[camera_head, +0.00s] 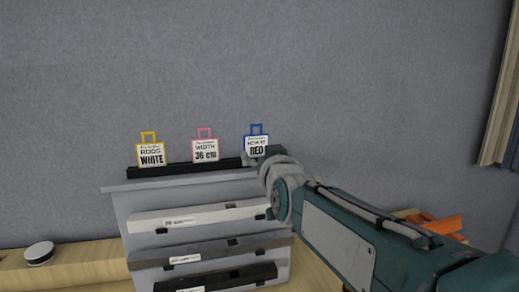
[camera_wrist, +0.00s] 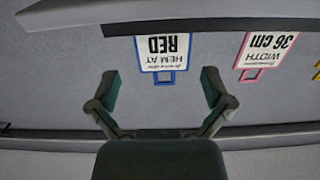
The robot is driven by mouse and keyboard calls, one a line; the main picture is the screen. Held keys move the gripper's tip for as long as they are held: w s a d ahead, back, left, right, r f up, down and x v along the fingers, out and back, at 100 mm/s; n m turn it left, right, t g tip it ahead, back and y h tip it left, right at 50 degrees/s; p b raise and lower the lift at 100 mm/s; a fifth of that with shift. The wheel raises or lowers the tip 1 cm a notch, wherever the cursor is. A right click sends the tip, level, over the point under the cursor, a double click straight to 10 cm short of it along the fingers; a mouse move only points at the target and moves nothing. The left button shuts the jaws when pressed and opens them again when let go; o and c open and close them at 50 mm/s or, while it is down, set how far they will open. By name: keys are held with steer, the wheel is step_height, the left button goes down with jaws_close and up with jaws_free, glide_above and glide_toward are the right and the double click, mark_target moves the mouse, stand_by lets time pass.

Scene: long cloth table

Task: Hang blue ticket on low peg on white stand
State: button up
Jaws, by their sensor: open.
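The blue ticket (camera_head: 257,143) has a white face reading "RED" and a square blue handle loop on top. It stands upright in a black slotted bar at the right of a row of tickets. In the wrist view the blue ticket (camera_wrist: 163,52) appears upside down. My gripper (camera_wrist: 160,82) is open, with its two green fingers apart on either side of the ticket's handle loop; I cannot tell whether they touch it. In the head view my gripper (camera_head: 264,156) partly covers the ticket's lower edge. No white stand or low peg can be made out.
A yellow ticket (camera_head: 151,153) and a pink ticket (camera_head: 205,148) stand left of the blue one in the black bar (camera_head: 180,170). Below is a grey rack (camera_head: 119,199) holding long boxes. A round white-topped object (camera_head: 39,252) lies left; orange pieces (camera_head: 443,225) lie right.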

mark_target(256, 148)
steer(key=w+a, duration=0.1)
steer(key=w, duration=0.1)
steer(key=w+a, duration=0.1)
steer(key=shift+w+a+f, duration=0.15)
steer(key=shift+w+a, duration=0.05)
steer(key=shift+w, duration=0.45)
steer(key=shift+w+d, duration=0.2)
steer(key=shift+d, duration=0.35)
steer(key=shift+c, duration=1.3)
steer(key=shift+a, duration=0.3)
steer(key=shift+c, duration=1.1)
